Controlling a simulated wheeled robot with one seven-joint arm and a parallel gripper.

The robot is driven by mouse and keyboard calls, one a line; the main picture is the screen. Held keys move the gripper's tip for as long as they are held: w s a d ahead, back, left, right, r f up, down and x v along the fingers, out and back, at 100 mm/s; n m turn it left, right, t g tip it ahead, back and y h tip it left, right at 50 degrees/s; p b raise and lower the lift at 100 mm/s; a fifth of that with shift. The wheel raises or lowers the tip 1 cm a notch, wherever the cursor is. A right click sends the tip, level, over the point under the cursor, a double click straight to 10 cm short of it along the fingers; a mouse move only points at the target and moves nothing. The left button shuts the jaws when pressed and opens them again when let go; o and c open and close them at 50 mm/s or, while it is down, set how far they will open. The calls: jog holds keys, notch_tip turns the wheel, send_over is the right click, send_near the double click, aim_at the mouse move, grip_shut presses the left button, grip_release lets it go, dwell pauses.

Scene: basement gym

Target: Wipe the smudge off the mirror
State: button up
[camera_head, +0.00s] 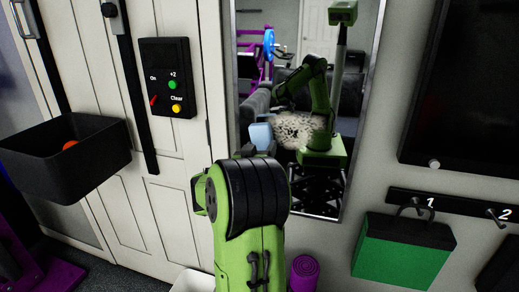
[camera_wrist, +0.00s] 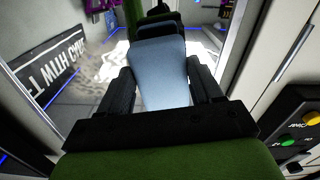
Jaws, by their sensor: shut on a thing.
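The mirror (camera_head: 357,75) is a tall panel on the wall, reflecting my green arm and the room. The smudge (camera_head: 292,131) is a pale, dark-speckled patch in its lower middle. In the wrist view the smudge (camera_wrist: 98,62) shows at left, and more pale speckling shows right of the cloth. My gripper (camera_wrist: 160,82) is shut on a light-blue cloth or pad (camera_wrist: 163,70), held between its dark fingers. In the head view my arm mostly hides the gripper; a light-blue patch shows just left of the smudge. I cannot tell whether the cloth touches the glass.
A control panel (camera_head: 167,78) with a red switch, green and yellow buttons is left of the mirror. A black bin (camera_head: 75,160) holds something orange-red. At right, a green-and-black bag (camera_head: 400,252) hangs from a numbered hook rail (camera_head: 455,205). A purple roll (camera_head: 304,272) stands below the mirror.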

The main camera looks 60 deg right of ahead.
jog(key=shift+w+d+p, duration=0.15)
jog(key=shift+d+p, duration=0.35)
jog(key=shift+d, duration=0.45)
